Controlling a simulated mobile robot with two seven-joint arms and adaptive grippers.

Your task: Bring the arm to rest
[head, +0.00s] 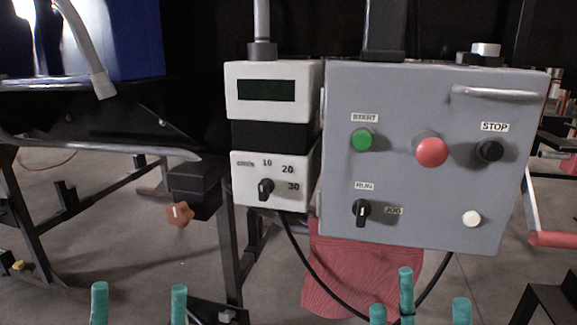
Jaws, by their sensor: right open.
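My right gripper (416,300) shows at the bottom edge, right of centre, as several upright teal fingertips spread apart with nothing between them. It is open and stands in front of and below the grey control box (400,185). My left gripper (139,302) shows at the bottom left as two upright teal fingertips, well apart and empty. It looks open. The palms and arms of both are below the picture. No fingertip covers a button or knob on the panels.
The grey box carries a green START button (362,139), a large red button (431,152), a black STOP button (490,151) and a RUN/JOG switch (361,210). Left of it is a white speed unit (270,205) with a knob. A conveyor frame (95,150) and orange knob (180,214) stand left.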

